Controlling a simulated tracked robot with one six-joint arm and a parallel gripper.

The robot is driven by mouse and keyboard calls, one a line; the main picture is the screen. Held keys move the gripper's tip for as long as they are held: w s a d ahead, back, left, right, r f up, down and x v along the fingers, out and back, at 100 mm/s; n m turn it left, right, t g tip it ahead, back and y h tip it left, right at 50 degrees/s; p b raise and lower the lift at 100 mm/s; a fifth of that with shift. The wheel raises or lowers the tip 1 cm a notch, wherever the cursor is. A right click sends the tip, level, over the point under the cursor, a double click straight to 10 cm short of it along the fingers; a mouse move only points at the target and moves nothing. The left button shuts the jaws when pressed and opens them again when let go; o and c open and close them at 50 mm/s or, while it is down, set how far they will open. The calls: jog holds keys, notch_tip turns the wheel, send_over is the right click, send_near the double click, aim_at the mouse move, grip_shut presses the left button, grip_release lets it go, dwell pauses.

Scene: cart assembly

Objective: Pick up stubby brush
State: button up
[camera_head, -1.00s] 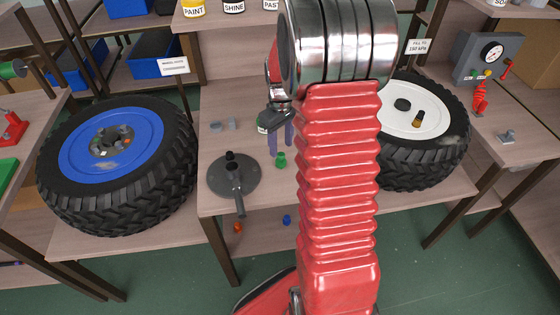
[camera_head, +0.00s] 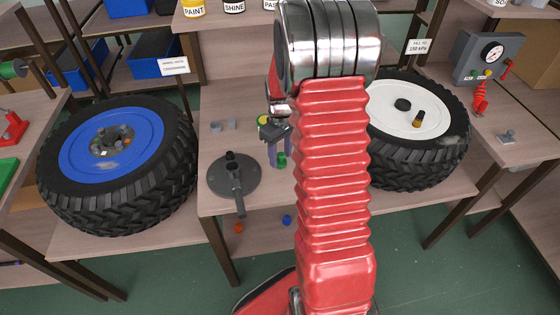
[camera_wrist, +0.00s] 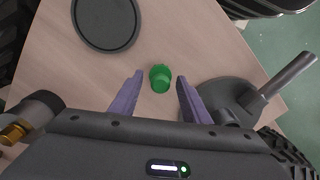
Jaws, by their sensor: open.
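A short green cylindrical piece (camera_wrist: 160,78) stands on the wooden table, and it also shows in the head view (camera_head: 282,161). No bristles show on it, so I cannot tell for sure that it is the stubby brush. My gripper (camera_wrist: 160,82) is open, with its two purple fingers on either side of the green piece in the wrist view. In the head view my gripper (camera_head: 280,154) is partly hidden behind my red arm, with its fingertips close to the green piece. I cannot tell whether they touch it.
A grey disc with a handle (camera_head: 233,178) lies close beside the green piece. A round dark-topped thing (camera_wrist: 106,22) is beyond it in the wrist view. Small grey parts (camera_head: 223,125) lie behind.

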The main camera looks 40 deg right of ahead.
aim_at(281, 153)
jog(key=shift+c, duration=0.6)
jog(key=c, duration=0.8)
jog(key=shift+r, duration=0.15)
notch_tip(281, 153, up, 10)
jog(key=shift+f, duration=0.1)
dwell(0.3)
jog(key=o, duration=0.5)
jog(key=shift+c, duration=0.2)
jog(key=c, duration=0.4)
